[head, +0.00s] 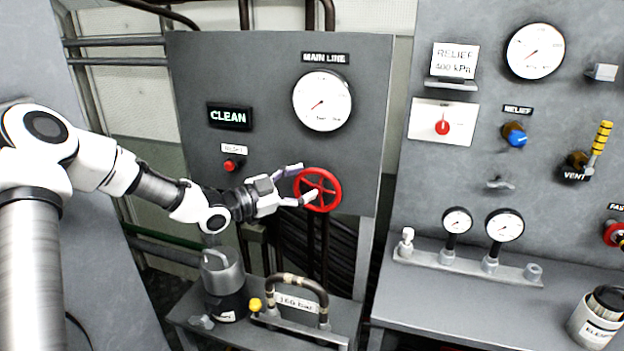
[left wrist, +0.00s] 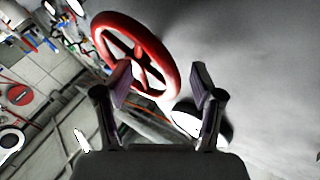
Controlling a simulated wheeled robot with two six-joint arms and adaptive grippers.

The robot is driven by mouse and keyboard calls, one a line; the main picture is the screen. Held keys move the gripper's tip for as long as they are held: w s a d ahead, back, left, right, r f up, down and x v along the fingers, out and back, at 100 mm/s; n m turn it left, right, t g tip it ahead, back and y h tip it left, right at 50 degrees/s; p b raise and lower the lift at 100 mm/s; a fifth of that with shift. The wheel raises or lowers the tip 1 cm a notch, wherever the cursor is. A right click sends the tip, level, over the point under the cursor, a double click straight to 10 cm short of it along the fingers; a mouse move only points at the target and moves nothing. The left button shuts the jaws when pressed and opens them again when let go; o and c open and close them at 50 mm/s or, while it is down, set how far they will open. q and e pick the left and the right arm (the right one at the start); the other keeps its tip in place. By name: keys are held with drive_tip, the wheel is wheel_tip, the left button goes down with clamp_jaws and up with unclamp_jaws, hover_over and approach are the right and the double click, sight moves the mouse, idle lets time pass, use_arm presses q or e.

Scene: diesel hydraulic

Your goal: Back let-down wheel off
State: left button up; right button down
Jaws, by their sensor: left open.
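A red spoked handwheel (head: 320,187) is mounted low on the right side of the left grey panel, below the main line gauge. My left gripper (head: 299,183) reaches it from the left, with its fingers spread at the wheel's left side. In the left wrist view the red wheel (left wrist: 139,52) lies ahead and to the left, partly behind the left finger. The open fingers (left wrist: 162,84) have nothing clearly held between them. I cannot tell whether a finger touches the rim. My right gripper is not in view.
The panel holds the main line gauge (head: 322,101), a lit CLEAN sign (head: 229,117) and a red button (head: 230,165). Below stand a dark-based canister (head: 224,285) and a looped hose (head: 297,284). Another red wheel (head: 615,235) shows at the right edge, beyond several gauges.

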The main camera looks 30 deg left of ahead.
use_arm(q)
drive_tip(key=shift+s+r, duration=0.15)
drive_tip(key=shift+s, duration=0.2)
drive_tip(key=c, duration=0.4)
drive_tip(key=shift+a, duration=0.1)
drive_tip(key=c, duration=0.6)
drive_tip(key=shift+s, duration=0.1)
drive_tip(key=shift+c, duration=0.7)
drive_tip(key=shift+a, duration=0.15)
clamp_jaws()
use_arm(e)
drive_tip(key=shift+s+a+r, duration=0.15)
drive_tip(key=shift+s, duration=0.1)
use_arm(q)
drive_tip(key=shift+f, duration=0.2)
